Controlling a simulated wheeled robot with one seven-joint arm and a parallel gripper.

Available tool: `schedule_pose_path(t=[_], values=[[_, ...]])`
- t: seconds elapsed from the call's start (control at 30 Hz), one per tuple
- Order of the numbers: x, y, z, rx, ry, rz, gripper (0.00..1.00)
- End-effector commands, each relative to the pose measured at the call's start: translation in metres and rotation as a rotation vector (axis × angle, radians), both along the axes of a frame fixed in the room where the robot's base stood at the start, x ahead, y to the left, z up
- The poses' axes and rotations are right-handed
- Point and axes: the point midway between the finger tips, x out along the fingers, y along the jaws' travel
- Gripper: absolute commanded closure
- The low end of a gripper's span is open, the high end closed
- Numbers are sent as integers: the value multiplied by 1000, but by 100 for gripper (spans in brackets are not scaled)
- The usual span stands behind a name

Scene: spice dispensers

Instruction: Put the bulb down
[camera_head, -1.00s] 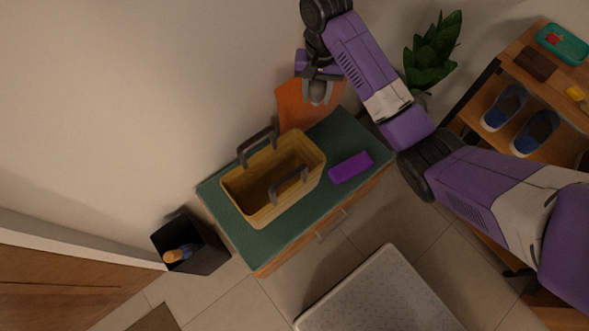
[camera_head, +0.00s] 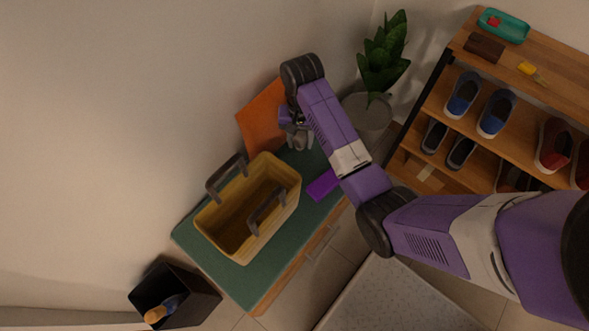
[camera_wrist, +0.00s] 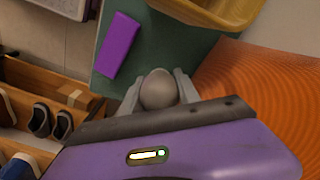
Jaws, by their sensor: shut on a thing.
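My gripper (camera_wrist: 158,92) is shut on a grey, rounded bulb (camera_wrist: 158,88), which sits between the two fingers in the wrist view. In the head view my gripper (camera_head: 298,138) is over the far right end of the green-topped cabinet (camera_head: 236,279), beside the orange panel. The bulb is too small and too covered to make out clearly there. Whether the bulb touches the green top cannot be told.
A yellow basket (camera_head: 285,209) with dark handles and a purple box (camera_head: 321,186) are on the green top. An orange panel (camera_head: 259,115) leans at the wall. A potted plant (camera_head: 384,55) and a shoe rack (camera_head: 436,102) stand right. A black bin (camera_head: 199,298) stands left.

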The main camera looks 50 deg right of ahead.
Motion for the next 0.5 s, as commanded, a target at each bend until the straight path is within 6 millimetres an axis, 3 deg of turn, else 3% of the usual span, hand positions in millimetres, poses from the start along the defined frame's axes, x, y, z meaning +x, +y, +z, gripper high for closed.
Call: schedule_pose_path(t=[0.1, 0.3, 0.5], values=[[-1, 1, -33, 1, 3, 0, 100], [-1, 0, -75, 1, 2, 0, 100], [0, 1, -93, 1, -1, 1, 100]])
